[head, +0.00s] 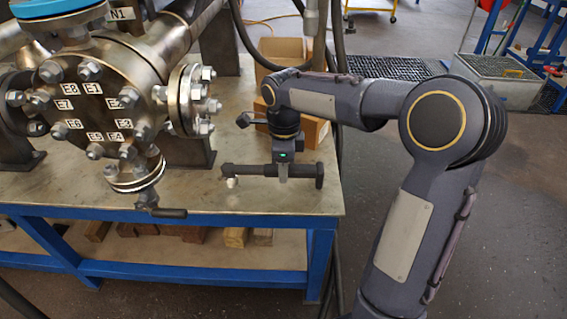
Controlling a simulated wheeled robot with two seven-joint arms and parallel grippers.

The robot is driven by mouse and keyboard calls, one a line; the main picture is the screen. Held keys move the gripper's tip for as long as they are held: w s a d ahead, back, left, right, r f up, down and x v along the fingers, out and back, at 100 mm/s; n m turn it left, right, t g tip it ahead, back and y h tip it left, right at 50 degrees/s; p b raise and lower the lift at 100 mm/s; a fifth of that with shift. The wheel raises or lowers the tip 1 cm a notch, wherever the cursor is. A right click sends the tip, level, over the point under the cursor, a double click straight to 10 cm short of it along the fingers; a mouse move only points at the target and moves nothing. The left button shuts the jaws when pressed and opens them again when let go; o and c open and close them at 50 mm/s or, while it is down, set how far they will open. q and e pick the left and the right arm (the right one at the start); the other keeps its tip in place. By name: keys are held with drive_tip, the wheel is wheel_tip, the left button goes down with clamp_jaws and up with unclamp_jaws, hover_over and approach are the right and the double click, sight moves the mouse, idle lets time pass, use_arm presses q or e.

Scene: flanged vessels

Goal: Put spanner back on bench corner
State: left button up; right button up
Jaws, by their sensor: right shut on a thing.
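My right gripper (283,173) points down over the front right corner of the bench (200,192). It is shut on the spanner (255,170), a dark bar lying crosswise in the picture. The spanner's left end carries a small pale piece, and its right end is a short upright dark block. The spanner is level and at or just above the bench top; I cannot tell whether it touches. The fingers hide a small part of its middle. My left gripper is not in view.
A flanged steel vessel (95,88) with labelled bolts stands at the left of the bench, with a dark handle (160,211) below its lower flange. Cardboard boxes (279,50) stand behind my gripper. Wood blocks (236,237) lie on the lower shelf. Dark hoses hang behind.

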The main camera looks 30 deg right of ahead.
drive_tip(key=shift+f, duration=0.75)
drive_tip(key=o, duration=1.6)
drive_tip(key=shift+o, duration=0.2)
wheel_tip(320, 180, up, 7)
drive_tip(key=p, duration=0.6)
drive_tip(key=shift+s, duration=0.1)
